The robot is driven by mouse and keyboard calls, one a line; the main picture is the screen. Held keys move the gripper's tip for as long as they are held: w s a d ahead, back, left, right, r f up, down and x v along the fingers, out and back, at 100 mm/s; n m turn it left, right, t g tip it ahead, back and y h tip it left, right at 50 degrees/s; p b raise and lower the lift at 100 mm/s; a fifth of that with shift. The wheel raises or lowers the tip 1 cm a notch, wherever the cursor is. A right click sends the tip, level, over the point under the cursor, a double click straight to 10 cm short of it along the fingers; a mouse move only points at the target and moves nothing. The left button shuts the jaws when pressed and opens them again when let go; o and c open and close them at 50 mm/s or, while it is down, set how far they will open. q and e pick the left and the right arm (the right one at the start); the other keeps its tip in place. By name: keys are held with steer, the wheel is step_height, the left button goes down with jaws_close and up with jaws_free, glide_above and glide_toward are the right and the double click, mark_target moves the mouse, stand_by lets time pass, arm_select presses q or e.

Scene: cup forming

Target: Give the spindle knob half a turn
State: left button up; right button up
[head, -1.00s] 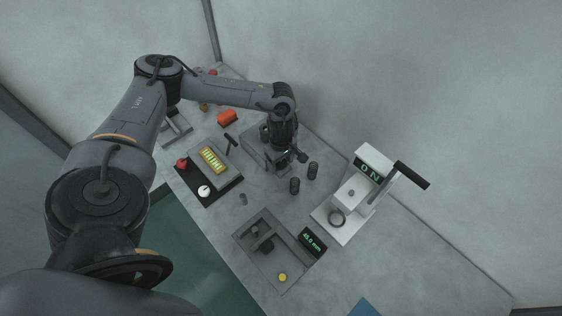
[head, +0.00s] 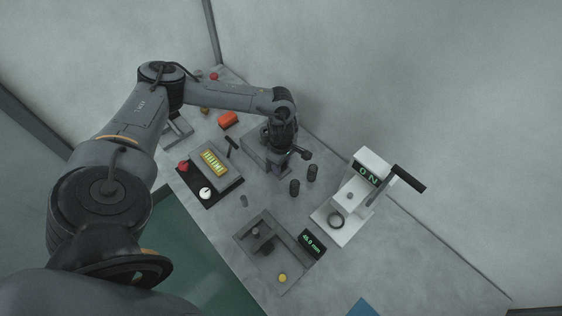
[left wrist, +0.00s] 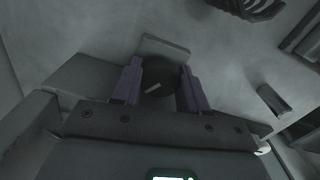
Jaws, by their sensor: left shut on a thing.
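My left gripper (head: 284,172) points down at the grey block-like machine (head: 256,150) by the back wall. In the left wrist view its two fingers (left wrist: 160,88) close on both sides of a dark round knob (left wrist: 160,72). The knob has a pale line mark on its face, which lies slightly tilted, rising to the right. A pale plate edge (left wrist: 165,44) shows just behind the knob. In the head view the knob is hidden by the gripper and wrist. My right gripper is not in view.
A white press (head: 338,216) with a lit display and black-handled lever stands to the right. Dark cylinders (head: 295,187) stand close to the gripper. A grey tray (head: 262,270) is in front. A control panel (head: 196,195) with red and white knobs lies left.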

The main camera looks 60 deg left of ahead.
arm_select(q)
steer(key=shift+n, duration=0.7)
steer(key=o, duration=1.1)
steer(key=shift+c, duration=0.2)
steer(key=shift+m, duration=0.3)
